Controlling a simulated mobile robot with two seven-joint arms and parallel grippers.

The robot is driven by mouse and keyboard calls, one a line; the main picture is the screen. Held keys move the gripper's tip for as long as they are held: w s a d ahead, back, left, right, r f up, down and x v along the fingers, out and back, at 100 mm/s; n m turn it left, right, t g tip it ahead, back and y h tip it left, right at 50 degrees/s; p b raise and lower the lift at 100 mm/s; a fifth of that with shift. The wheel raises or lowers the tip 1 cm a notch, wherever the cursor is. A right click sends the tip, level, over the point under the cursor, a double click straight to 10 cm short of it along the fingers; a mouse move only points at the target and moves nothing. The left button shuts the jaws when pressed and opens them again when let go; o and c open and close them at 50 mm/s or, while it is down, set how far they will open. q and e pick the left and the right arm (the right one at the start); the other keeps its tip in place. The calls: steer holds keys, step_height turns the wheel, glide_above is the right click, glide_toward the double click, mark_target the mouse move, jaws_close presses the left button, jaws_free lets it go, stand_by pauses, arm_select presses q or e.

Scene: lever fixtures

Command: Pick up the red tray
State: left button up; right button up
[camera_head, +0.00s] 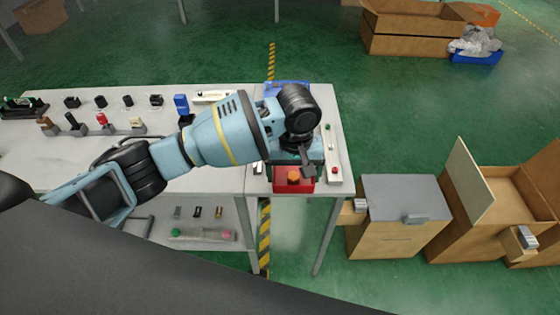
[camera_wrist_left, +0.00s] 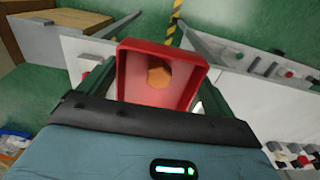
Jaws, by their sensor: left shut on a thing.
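The red tray (camera_head: 294,184) is at the front right corner of the workbench in the head view, with an orange piece (camera_head: 293,177) in it. In the left wrist view the red tray (camera_wrist_left: 133,72) is tilted toward the camera, and the orange piece (camera_wrist_left: 158,77) lies on its floor. My left gripper (camera_head: 304,167) is shut on the near wall of the tray. Its fingers are mostly hidden by the wrist in the head view. Whether the tray touches the bench, I cannot tell. My right gripper is not in view.
The grey workbench (camera_head: 60,165) carries several lever and switch fixtures along its back. A white strip with buttons (camera_head: 333,155) lies right of the tray. A blue bin (camera_head: 287,87) is behind my wrist. Wooden cabinets (camera_head: 395,235) stand on the green floor to the right.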

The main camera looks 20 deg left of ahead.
arm_select(q)
steer(key=s+d+r, duration=0.1)
steer(key=s+d, duration=0.4)
steer(key=d, duration=0.2)
steer(key=shift+d, duration=0.25)
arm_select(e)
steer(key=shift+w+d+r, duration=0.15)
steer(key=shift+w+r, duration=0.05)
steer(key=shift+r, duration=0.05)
arm_select(q)
steer(key=shift+s, duration=0.1)
